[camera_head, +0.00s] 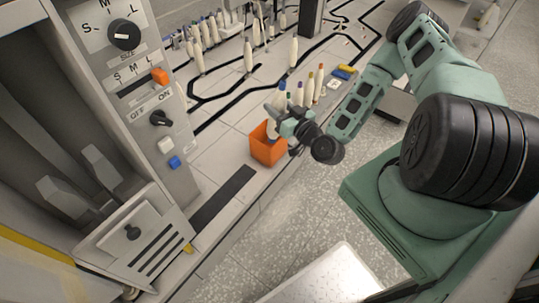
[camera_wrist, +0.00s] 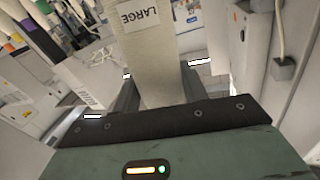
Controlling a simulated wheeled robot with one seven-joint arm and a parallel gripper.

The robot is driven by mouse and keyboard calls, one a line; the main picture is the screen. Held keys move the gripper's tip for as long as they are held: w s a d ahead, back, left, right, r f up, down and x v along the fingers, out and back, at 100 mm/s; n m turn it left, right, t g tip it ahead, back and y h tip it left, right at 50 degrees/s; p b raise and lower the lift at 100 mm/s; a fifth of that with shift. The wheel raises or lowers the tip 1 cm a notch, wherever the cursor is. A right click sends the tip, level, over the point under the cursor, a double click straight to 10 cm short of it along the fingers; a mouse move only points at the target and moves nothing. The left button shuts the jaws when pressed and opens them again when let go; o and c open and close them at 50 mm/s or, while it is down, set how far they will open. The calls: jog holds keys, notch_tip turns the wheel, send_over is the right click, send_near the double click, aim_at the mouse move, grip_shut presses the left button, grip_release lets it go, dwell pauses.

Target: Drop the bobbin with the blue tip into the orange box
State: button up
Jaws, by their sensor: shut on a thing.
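My gripper (camera_head: 277,116) is shut on a pale bobbin (camera_head: 281,98) and holds it, slightly tilted, at the orange box (camera_head: 267,153). Its blue tip shows above my gripper in the head view. Its lower end shows below the jaws at the box's opening; I cannot tell whether it touches the box. In the wrist view the bobbin (camera_wrist: 158,78) stands between the jaws with a label reading LARGE, and its tip is out of frame. The inside of the box is mostly hidden by my gripper.
Several bobbins with coloured tips stand in a row (camera_head: 309,90) just behind my gripper. More pale bobbins (camera_head: 249,55) stand farther back on the table. A control panel (camera_head: 160,118) with knobs rises at the left. The table's front edge runs close by the box.

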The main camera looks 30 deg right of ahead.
jog(key=w+d+f+b, duration=0.6)
jog(key=w+f+b, duration=0.5)
jog(key=b, duration=1.1)
notch_tip(320, 180, down, 11)
jog(key=w+b, duration=0.1)
jog(key=b, duration=1.2)
jog(key=shift+w+d+f+m+h, duration=0.15)
jog(key=shift+w+d+m+h, duration=0.2)
jog(key=shift+d, duration=0.1)
jog(key=o, duration=1.1)
jog(key=s+p, duration=0.5)
jog(key=s, duration=1.2)
jog(key=shift+s+d, duration=0.2)
jog(key=shift+d, duration=0.05)
